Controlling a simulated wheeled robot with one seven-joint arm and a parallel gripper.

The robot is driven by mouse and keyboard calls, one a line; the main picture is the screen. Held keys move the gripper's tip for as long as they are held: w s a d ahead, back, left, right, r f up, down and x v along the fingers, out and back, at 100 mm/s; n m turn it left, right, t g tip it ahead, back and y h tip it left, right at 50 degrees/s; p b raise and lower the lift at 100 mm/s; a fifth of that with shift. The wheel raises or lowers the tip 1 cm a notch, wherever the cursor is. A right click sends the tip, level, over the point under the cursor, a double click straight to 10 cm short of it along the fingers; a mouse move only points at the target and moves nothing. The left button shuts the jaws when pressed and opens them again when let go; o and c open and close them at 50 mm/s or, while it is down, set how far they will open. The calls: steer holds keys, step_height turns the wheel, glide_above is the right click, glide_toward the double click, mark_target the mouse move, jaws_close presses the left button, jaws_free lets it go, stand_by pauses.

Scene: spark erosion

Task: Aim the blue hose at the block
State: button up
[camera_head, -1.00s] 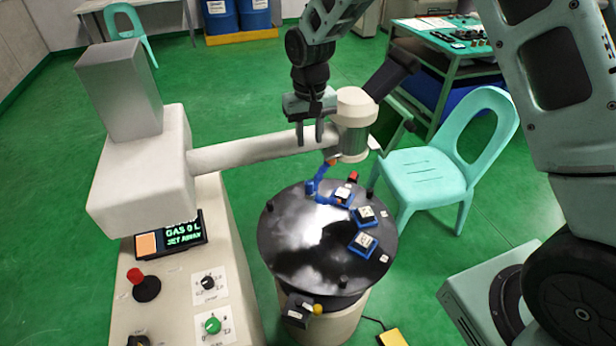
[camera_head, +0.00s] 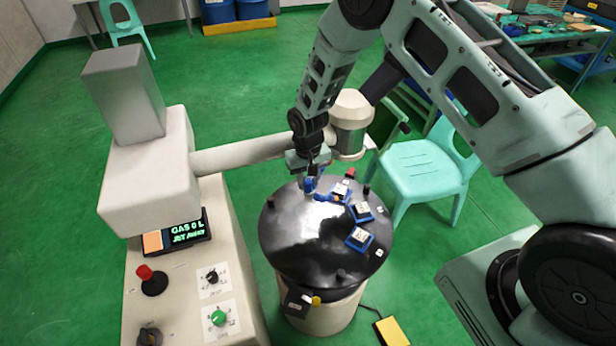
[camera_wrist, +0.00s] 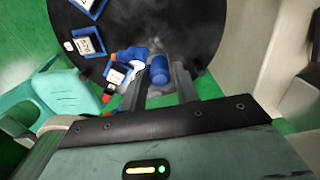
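The blue hose (camera_head: 322,197) is on the dark round table, with an orange part at its right end. It shows in the wrist view (camera_wrist: 130,53), beside an upright blue stub (camera_wrist: 159,70). My gripper (camera_head: 310,180) is low over the table's back edge, at the hose's left end. In the wrist view its two fingers (camera_wrist: 160,84) are apart, with the blue stub between or just beyond their tips. I see no clear grip on it. Three blue pieces with white labels sit to the right: back (camera_head: 341,190), middle (camera_head: 361,211) and front (camera_head: 359,239). I cannot tell which is the block.
The round table (camera_head: 292,250) has a shiny black top with small dark knobs at its rim. A beige machine head (camera_head: 350,125) hangs close behind my gripper. A control console (camera_head: 190,290) stands left and a green chair (camera_head: 420,165) right.

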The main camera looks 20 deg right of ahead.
jaws_close()
steer(key=shift+s, duration=0.15)
steer(key=s+d+n+b, duration=0.4)
steer(key=d+n, duration=0.4)
steer(key=n, duration=0.4)
steer(key=shift+d, duration=0.4)
steer(key=shift+s, duration=0.1)
stand_by(0.4)
